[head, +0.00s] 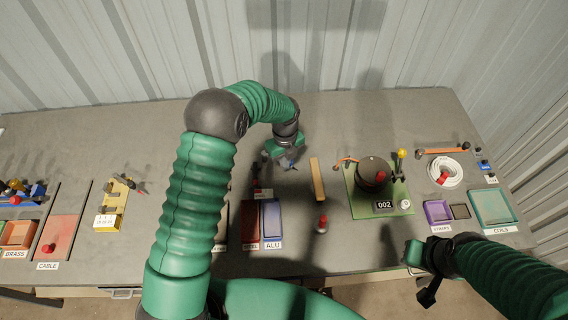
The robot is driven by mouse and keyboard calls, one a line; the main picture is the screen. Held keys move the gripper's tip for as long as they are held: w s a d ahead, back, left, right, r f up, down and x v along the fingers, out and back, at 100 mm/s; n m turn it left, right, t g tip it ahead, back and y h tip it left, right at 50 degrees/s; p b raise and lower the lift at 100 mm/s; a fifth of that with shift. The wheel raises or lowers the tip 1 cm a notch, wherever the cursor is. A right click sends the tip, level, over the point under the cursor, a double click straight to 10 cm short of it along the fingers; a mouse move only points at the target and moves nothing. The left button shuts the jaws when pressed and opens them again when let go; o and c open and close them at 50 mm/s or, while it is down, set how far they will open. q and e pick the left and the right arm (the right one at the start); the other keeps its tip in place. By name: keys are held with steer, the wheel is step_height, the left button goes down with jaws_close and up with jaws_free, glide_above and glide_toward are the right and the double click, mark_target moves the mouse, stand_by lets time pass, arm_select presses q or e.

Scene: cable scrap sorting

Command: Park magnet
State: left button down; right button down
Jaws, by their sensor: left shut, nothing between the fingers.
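A small red-topped piece with a pale base (321,224) stands on the table in front of the wooden strip; I cannot tell for sure whether it is the magnet. Another dark piece with a red part (257,184) stands behind the steel and ALU trays, partly hard to make out. My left gripper (290,164) is shut and empty, over the table behind those trays. My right gripper (416,272) is at the table's front edge at the lower right, and its fingers are not clear.
A green board (359,204) carries a dark round device (373,174) and a 002 display. A wooden strip (317,179) lies left of it. The ALU tray (272,221), a purple tray (437,213), a COILS tray (491,208) and a CABLE tray (61,229) line the front.

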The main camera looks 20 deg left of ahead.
arm_select(q)
steer(key=shift+s+a+p, duration=0.15)
steer(key=shift+s+p, duration=0.2)
steer(key=shift+s, duration=0.15)
steer(key=shift+r, duration=0.2)
step_height(320, 180, up, 6)
steer(key=p, duration=0.4)
steer(key=shift+s+f+p, duration=0.1)
steer(key=shift+f+p, duration=0.05)
steer(key=shift+p, duration=0.2)
